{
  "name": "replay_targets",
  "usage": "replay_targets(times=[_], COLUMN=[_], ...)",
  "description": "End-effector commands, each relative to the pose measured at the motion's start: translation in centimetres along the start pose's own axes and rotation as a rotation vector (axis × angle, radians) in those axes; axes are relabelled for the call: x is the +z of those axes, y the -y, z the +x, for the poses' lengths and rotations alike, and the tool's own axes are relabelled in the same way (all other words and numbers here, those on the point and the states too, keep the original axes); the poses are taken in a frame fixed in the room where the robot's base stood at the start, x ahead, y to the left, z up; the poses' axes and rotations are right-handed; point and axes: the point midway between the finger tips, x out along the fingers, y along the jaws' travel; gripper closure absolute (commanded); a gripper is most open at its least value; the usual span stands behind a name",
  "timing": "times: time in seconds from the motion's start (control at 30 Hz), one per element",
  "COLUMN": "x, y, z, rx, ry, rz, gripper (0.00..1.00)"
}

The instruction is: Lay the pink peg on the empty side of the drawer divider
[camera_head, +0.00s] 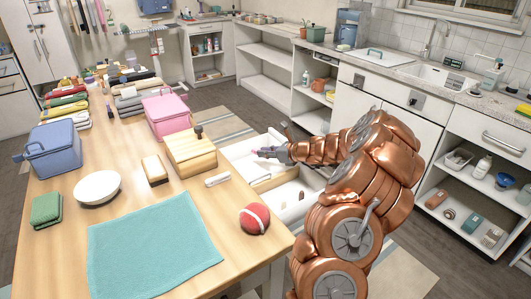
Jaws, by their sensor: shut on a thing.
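My gripper (272,153) is over the open white drawer (243,148) at the table's right side. It is shut on the pink peg (266,151), a small pinkish piece at the fingertips, mostly hidden by the fingers. A light wooden divider (270,183) crosses the drawer. The peg is on the far side of the divider in the picture; its exact height over the drawer floor cannot be told. The near compartment (288,200) holds a small dark thing at its right. My arm hides the drawer's right part.
The wooden table (70,215) beside the drawer bears a wooden box (192,155), a white stick-like thing (217,179), a red ball (254,218), a teal cloth (150,245) and a pink box (166,116). White counters with open shelves (480,185) stand at right.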

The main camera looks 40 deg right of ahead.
Motion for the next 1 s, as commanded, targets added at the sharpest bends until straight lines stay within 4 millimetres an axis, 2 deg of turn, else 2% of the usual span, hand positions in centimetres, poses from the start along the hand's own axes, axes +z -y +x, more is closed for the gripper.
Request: replay_targets(times=[0.57,0.6,0.8,1.0], x=[-1.1,-1.1,-1.1,-1.1], y=[0.0,0.0,0.0,0.0], z=[0.5,0.5,0.5,0.5], rx=[0.001,0.001,0.000,0.001], ry=[0.000,0.000,0.000,0.000], rz=[0.002,0.001,0.001,0.001], gripper=[1.00,0.85,0.64,0.62])
